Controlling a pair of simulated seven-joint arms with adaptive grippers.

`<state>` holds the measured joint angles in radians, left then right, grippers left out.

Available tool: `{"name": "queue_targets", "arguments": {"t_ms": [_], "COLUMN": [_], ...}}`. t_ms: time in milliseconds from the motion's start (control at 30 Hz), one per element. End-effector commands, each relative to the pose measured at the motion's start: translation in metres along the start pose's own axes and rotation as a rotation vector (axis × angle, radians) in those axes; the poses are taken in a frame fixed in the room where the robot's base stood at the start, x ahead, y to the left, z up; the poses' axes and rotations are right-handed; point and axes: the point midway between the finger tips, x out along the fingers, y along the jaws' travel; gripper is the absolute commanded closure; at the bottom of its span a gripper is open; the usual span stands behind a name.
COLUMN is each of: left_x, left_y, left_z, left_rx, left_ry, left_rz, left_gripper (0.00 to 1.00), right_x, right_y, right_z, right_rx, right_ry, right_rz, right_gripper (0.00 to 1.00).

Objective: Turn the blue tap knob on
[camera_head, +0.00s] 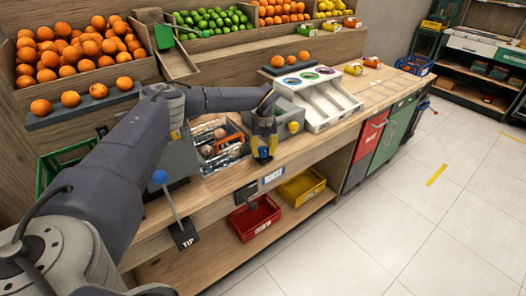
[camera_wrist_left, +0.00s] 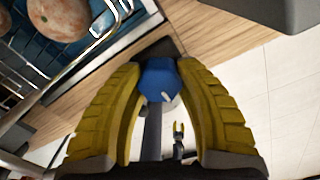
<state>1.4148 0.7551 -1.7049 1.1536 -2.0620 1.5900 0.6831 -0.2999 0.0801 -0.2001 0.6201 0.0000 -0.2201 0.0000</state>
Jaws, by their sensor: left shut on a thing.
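The blue tap knob (camera_wrist_left: 160,78) shows in the left wrist view, between the two yellow ribbed fingers of my left gripper (camera_wrist_left: 163,88). The fingers are closed on its sides. In the head view my left gripper (camera_head: 264,152) points down at the counter's front edge, and a bit of the blue knob (camera_head: 263,153) shows at its fingertips. The tap's body is mostly hidden by the gripper.
A metal basin (camera_head: 213,133) lies beside the gripper. A white sorter (camera_head: 318,97) stands to the right. Red (camera_head: 254,218) and yellow (camera_head: 301,187) bins sit below.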

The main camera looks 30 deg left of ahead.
Motion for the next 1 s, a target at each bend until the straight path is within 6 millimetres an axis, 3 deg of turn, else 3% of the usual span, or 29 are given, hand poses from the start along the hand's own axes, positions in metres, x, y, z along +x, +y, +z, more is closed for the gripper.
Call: {"name": "queue_targets", "arguments": {"t_ms": [300,333,567,833,1000], "left_x": [-0.001,-0.001,-0.001,-0.001,-0.015], "left_y": [-0.001,-0.001,0.0,0.0,0.0], "left_z": [0.001,0.001,0.001,0.001,0.001], "left_rx": [-0.001,-0.001,-0.001,-0.001,-0.001], "left_ry": [-0.003,-0.003,-0.002,-0.001,-0.002], "left_rz": [-0.002,-0.002,-0.001,-0.001,-0.002], "left_gripper": [0.94,0.6,0.34,0.34,0.34], "right_x": [0.0,0.0,0.0,0.0,0.0], "right_y": [0.0,0.0,0.0,0.002,0.001], "right_z": [0.0,0.0,0.0,0.001,0.0], "right_rx": [0.0,0.0,0.0,-0.001,0.0], "right_ry": [0.0,0.0,0.0,-0.001,0.0], "right_rz": [0.0,0.0,0.0,0.002,0.001], "right_gripper": [0.56,0.56,0.56,0.56,0.56]}}
